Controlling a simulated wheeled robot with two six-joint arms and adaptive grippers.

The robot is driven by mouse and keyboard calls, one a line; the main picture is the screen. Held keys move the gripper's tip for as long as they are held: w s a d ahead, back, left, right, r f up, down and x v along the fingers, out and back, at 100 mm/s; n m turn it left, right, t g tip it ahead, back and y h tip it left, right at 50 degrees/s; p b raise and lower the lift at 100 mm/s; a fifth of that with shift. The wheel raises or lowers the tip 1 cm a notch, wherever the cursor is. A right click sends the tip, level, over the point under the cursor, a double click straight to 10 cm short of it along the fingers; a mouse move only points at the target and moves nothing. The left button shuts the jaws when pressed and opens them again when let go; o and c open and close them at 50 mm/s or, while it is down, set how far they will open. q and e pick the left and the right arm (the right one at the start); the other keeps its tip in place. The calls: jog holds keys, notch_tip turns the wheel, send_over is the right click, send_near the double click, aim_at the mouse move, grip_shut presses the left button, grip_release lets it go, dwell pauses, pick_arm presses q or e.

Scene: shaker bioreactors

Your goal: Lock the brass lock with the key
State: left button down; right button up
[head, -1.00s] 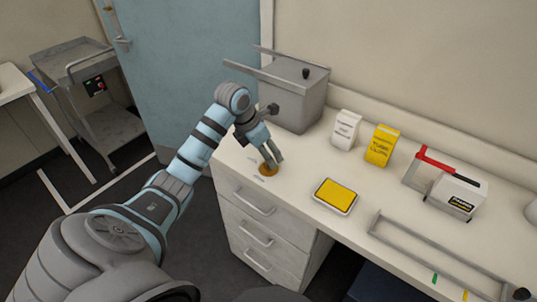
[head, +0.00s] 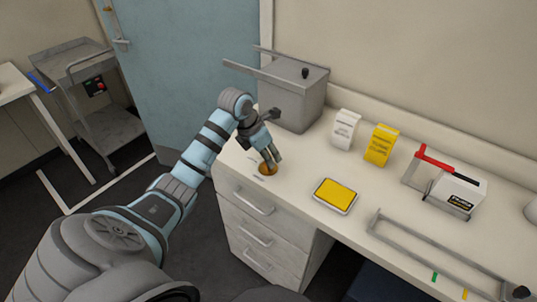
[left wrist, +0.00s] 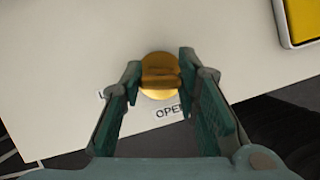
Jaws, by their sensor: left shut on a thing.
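The brass lock (head: 267,171) is a round, gold-coloured disc set in the white worktop near its front left corner. It also shows in the left wrist view (left wrist: 160,59). My left gripper (head: 268,160) points down over it. In the left wrist view, its two fingers (left wrist: 160,80) are shut on the brass key (left wrist: 160,80), a flat bar lying crosswise over the disc. The key's lower part is hidden, so its depth in the lock cannot be seen. An "OPEN" label (left wrist: 169,111) lies below right of the disc; a finger partly covers another label at left. My right gripper is not in view.
A grey lidded metal box (head: 295,95) stands close behind my left gripper. White (head: 345,129) and yellow (head: 381,145) packets, a yellow-topped tray (head: 335,196) and a red-handled device (head: 458,195) stand to the right. The worktop's front edge is close to the lock.

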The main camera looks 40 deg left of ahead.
pick_arm(q)
jog(key=c, duration=2.4)
grip_release()
jog(key=shift+s+d+f, duration=0.1)
jog(key=shift+s+f, duration=0.05)
jog(key=shift+f, duration=0.05)
jog(key=n+y+p, duration=0.1)
jog(key=n+p, duration=0.1)
jog(key=shift+r+n, duration=0.1)
jog(key=shift+n, duration=0.3)
jog(key=shift+n+y+p, duration=0.3)
jog(key=shift+n, duration=0.7)
jog(key=c, duration=1.1)
grip_release()
